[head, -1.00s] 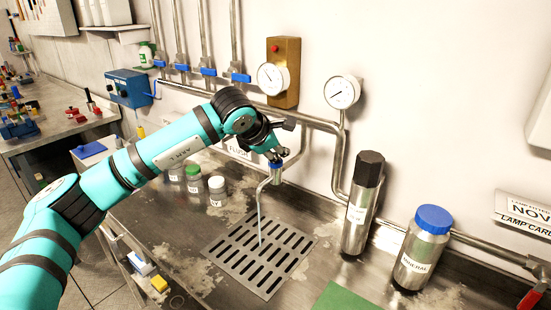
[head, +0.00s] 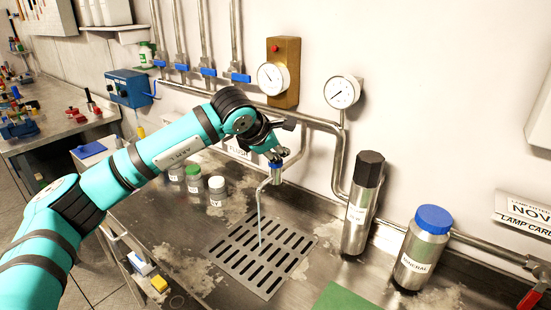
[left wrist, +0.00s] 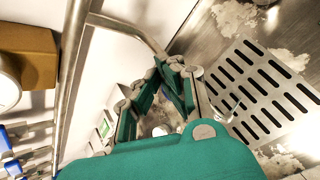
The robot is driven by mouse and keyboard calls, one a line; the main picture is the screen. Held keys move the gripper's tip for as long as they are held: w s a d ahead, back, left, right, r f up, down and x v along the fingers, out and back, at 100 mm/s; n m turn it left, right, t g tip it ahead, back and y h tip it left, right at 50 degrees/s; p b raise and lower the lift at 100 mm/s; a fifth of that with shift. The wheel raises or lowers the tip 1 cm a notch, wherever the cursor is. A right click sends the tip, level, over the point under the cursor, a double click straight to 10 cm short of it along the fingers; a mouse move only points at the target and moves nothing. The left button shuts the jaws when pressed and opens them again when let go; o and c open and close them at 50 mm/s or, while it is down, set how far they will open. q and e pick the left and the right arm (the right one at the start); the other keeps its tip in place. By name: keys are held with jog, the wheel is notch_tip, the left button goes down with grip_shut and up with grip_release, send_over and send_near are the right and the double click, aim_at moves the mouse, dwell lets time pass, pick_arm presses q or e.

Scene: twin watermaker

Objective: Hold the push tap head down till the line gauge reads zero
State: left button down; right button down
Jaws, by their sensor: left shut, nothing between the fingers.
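The push tap has a blue head (head: 276,164) on a metal spout above the drain grate. A thin stream of water (head: 259,215) falls from it onto the grate (head: 262,252). My left gripper (head: 277,156) is shut and empty, its fingertips right on top of the blue head, seemingly touching it. In the left wrist view the shut fingers (left wrist: 167,72) largely hide the tap. Two round white gauges are on the wall: one (head: 272,78) by a brass box and one (head: 342,92) on a pipe to the right. Their readings are too small to tell. My right gripper is not in view.
A dark-capped steel cylinder (head: 358,215) and a blue-lidded canister (head: 423,250) stand right of the grate. Small lidded jars (head: 216,190) stand left of the tap. Pipes with blue valve handles (head: 208,72) run along the wall. The steel counter before the grate is mostly clear.

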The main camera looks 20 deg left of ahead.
aim_at(278, 161)
pick_arm(q)
jog(key=shift+r+p, duration=0.4)
jog(key=shift+r, duration=0.55)
notch_tip(278, 161, up, 5)
jog(key=shift+p, duration=1.2)
